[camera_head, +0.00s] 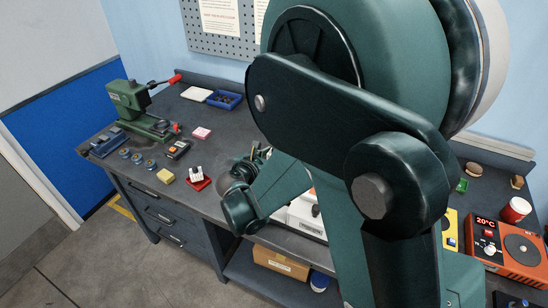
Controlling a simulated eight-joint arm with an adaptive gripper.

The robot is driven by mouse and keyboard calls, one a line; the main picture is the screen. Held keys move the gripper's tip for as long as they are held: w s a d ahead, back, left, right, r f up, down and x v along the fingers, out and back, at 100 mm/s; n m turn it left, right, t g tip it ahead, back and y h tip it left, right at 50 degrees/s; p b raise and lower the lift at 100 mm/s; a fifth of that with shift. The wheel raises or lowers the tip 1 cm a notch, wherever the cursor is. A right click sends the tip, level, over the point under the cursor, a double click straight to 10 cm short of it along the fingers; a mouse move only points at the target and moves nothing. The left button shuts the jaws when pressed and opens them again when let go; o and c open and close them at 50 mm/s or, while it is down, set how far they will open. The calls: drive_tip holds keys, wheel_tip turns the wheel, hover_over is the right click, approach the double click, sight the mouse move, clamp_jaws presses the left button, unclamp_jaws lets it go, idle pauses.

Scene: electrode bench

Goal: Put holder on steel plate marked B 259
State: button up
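A small red tray-like piece with white upright parts (197,178) stands near the front edge of the bench, left of my arm. I cannot tell whether it is the holder. No steel plate with a readable B 259 marking shows; small markings are illegible and my arm hides much of the bench's middle. My gripper (257,154) is only partly visible beyond my wrist, low over the bench and right of the red piece. Whether it is open, shut or holding something is unclear.
A green press (135,108) with a red handle stands at the left. An orange hot plate (508,249) reading 20°C and a red-sided jar (515,210) stand right.

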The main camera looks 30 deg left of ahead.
idle(0.3)
drive_tip(key=c, duration=1)
drive_tip(key=shift+r, duration=0.15)
drive_tip(key=shift+r+p, duration=1.15)
drive_tip(key=shift+r, duration=3.7)
